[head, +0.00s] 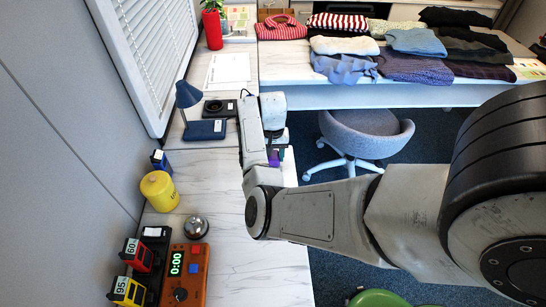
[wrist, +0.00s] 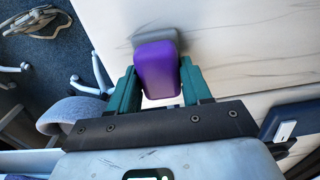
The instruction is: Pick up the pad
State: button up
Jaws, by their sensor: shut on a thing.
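The pad is a purple block with rounded edges (wrist: 157,72), seen in the wrist view between the two green fingers of my gripper (wrist: 156,82). The fingers are shut on its two sides. In the head view only a small purple patch of the pad (head: 274,158) shows beside my gripper (head: 277,155), near the right edge of the side worktop. My arm hides the rest.
The side worktop (head: 235,255) holds a blue lamp (head: 206,129), a yellow canister (head: 159,191), a silver bell (head: 196,227) and an orange timer (head: 185,275). A grey chair (head: 365,132) stands to the right. Folded clothes (head: 415,66) cover the back table.

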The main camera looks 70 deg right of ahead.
jog(key=shift+r, duration=0.6)
jog(key=s+a+r+p, duration=0.2)
jog(key=s+r, duration=0.9)
jog(key=s, duration=0.2)
jog(key=shift+s+r+p, duration=0.35)
jog(key=shift+s+p, duration=0.05)
